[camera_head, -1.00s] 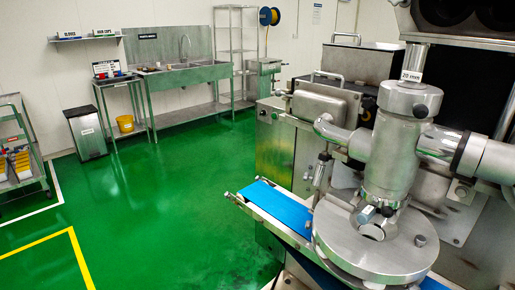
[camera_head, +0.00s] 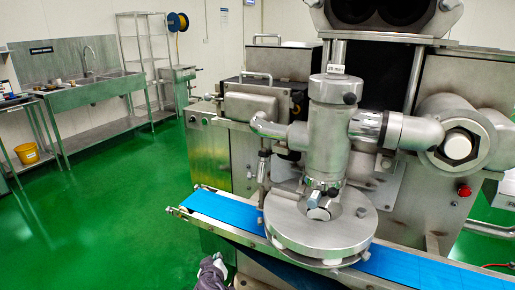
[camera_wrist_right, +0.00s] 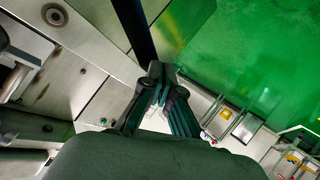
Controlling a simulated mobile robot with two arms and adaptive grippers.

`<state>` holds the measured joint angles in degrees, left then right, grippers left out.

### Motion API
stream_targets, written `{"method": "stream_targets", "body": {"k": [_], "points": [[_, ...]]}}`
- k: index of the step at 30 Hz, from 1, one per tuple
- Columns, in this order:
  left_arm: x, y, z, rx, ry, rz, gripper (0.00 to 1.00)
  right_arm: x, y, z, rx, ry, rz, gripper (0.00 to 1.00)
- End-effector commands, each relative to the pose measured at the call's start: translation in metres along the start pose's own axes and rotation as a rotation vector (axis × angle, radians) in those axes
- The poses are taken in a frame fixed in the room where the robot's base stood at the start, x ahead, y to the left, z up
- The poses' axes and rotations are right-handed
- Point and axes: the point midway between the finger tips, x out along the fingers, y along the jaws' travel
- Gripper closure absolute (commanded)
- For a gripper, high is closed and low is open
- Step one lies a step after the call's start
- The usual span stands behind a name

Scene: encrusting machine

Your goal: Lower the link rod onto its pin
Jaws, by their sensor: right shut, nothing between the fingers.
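My right gripper (camera_head: 213,272) shows in part at the bottom edge of the head view, in front of the conveyor and to the left below the round plate. In the right wrist view its fingers (camera_wrist_right: 158,88) are together and empty. A slim upright rod (camera_head: 263,178) stands at the left of the round steel plate (camera_head: 290,236) in the head view; I cannot tell whether it is the link rod. I cannot make out the pin. A dark bar (camera_wrist_right: 135,30) runs to the fingertips in the wrist view; its contact with them is unclear. My left gripper is out of view.
A blue conveyor belt (camera_head: 225,210) passes under the plate. The steel head column (camera_head: 327,140) stands over it, with a thick side pipe (camera_head: 410,130). A sink bench (camera_head: 90,95) is at the back left. Green floor (camera_head: 110,210) at the left is clear.

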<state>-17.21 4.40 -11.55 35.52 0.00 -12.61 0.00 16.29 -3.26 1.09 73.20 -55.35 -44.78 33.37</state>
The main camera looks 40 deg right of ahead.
Motion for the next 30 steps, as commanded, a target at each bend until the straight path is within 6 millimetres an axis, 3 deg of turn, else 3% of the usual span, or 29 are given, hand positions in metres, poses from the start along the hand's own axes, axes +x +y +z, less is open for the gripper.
{"method": "stream_targets", "body": {"k": [1,3,6,9,12,15,18,30], "points": [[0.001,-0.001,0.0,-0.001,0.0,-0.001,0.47,-0.004,0.023,-0.043,0.058,0.053,0.067,1.0],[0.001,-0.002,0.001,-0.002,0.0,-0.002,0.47,-0.014,0.058,-0.093,0.14,0.117,0.165,1.0],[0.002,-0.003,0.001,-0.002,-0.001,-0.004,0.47,-0.037,0.11,-0.152,0.263,0.201,0.302,1.0],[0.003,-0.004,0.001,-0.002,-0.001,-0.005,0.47,-0.063,0.157,-0.193,0.38,0.27,0.421,1.0],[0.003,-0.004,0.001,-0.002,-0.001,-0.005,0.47,-0.087,0.193,-0.219,0.474,0.321,0.513,1.0],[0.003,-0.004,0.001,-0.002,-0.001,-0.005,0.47,-0.104,0.216,-0.232,0.536,0.353,0.573,1.0],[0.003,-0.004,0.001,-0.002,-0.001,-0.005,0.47,-0.112,0.227,-0.237,0.567,0.367,0.602,1.0],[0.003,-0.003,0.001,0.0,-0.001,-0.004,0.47,-0.114,0.228,-0.238,0.57,0.369,0.607,1.0]]}}
